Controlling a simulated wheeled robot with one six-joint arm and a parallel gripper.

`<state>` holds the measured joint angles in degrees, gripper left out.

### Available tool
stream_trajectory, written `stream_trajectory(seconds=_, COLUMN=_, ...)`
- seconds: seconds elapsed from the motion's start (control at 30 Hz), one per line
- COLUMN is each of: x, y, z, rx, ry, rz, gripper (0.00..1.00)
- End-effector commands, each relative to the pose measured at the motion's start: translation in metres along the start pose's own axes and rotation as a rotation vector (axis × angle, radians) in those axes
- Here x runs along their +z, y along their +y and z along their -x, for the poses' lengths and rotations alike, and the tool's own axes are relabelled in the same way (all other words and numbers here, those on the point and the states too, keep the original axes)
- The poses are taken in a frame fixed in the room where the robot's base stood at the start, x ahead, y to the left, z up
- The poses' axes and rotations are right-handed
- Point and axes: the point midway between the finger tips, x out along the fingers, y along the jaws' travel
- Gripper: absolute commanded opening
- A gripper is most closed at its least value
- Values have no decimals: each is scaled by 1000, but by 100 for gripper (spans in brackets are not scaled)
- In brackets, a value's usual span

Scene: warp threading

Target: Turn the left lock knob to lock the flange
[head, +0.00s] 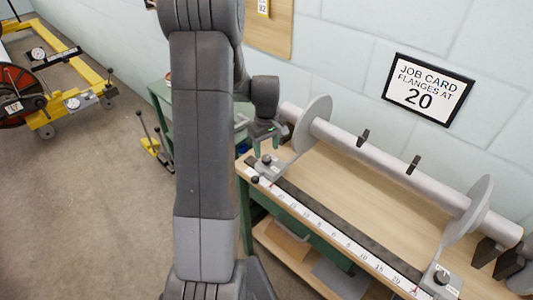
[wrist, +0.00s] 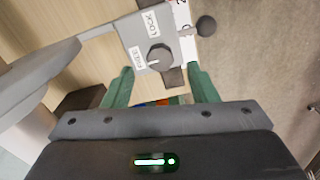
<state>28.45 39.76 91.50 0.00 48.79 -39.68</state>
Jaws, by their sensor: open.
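The left lock knob (wrist: 160,56) is a dark round knob on a grey block (wrist: 135,38) in the wrist view. A label reading LOCK sits beyond it and a second, hard-to-read label to its left. A short white mark on the knob points toward the lower left, nearer the second label. In the head view the knob (head: 267,159) sits by the foot of the left flange (head: 314,122), a grey disc on a long bar; the flange edge (wrist: 45,72) also shows in the wrist view. My gripper (wrist: 160,84) is open, its green fingers either side of the knob, apart from it.
A black ball handle (wrist: 206,26) sticks out beside the block. A ruler (head: 335,232) runs along the bench front to the right flange (head: 467,210) and its block (head: 440,281). A job card (head: 428,90) reads FLANGES AT 20. Yellow equipment (head: 75,85) stands far left.

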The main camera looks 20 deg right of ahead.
Motion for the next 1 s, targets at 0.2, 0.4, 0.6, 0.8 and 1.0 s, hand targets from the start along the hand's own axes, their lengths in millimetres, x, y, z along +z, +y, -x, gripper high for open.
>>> stream_trajectory(seconds=0.2, x=0, y=0, z=-28, rx=-1, ry=-1, rz=0, gripper=53)
stream_trajectory(seconds=0.4, x=0, y=0, z=-37, rx=1, ry=1, rz=0, gripper=53)
stream_trajectory(seconds=0.6, x=0, y=0, z=-38, rx=1, ry=1, rz=0, gripper=53)
stream_trajectory(seconds=0.8, x=0, y=0, z=-37, rx=1, ry=1, rz=0, gripper=22)
stream_trajectory(seconds=1.0, x=0, y=0, z=-37, rx=1, ry=1, rz=-2, gripper=8)
